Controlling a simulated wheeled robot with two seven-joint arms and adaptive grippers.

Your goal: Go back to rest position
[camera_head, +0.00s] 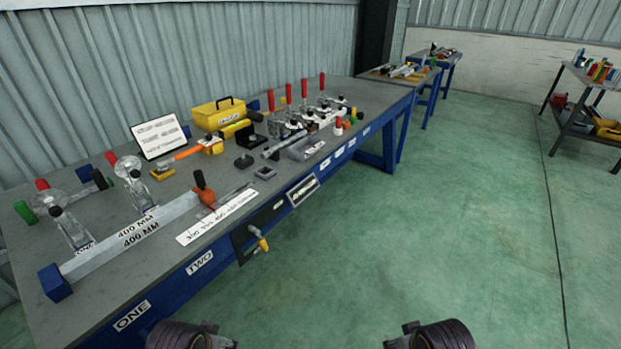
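Only rounded dark parts of my two arms show at the bottom edge, one left of the middle and one right of it. No gripper fingers can be made out there, so I cannot see what either gripper holds.
The bench top holds a long 400 MM bar (130,238), clamps, a yellow toolbox (218,112) and a sign (160,136). A screwdriver-like tool (259,238) hangs at the bench front. A shelf (585,110) stands far right. The floor between is clear.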

